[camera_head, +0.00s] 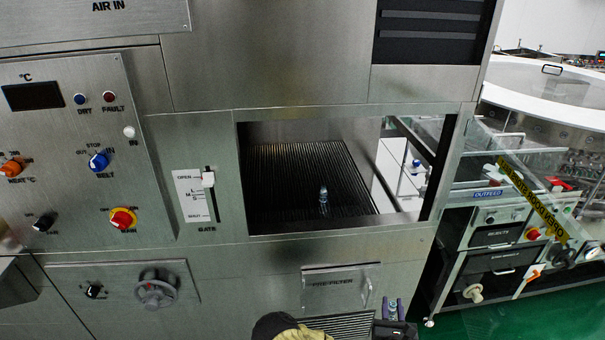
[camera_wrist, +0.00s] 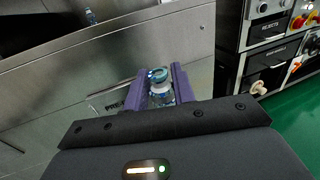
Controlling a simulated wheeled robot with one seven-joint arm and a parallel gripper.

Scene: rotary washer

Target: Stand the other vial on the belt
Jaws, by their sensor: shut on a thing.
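One clear vial (camera_head: 323,200) with a blue-grey top stands upright on the dark ribbed belt (camera_head: 295,165) inside the machine opening. It also shows at the top left of the wrist view (camera_wrist: 91,16). My gripper (camera_head: 392,309) is low in front of the machine, below and right of the opening. In the wrist view its purple fingers (camera_wrist: 161,88) are shut on the other vial (camera_wrist: 158,75), a clear one with a blue-and-white cap. The fingers and palm hide part of this held vial.
The opening's metal front sill (camera_head: 335,227) lies between my gripper and the belt. The gate slider (camera_head: 208,180) is near OPEN. The belt around the standing vial is clear. A pre-filter panel (camera_head: 340,279) is beside my gripper, and an outfeed unit (camera_head: 500,215) stands at the right.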

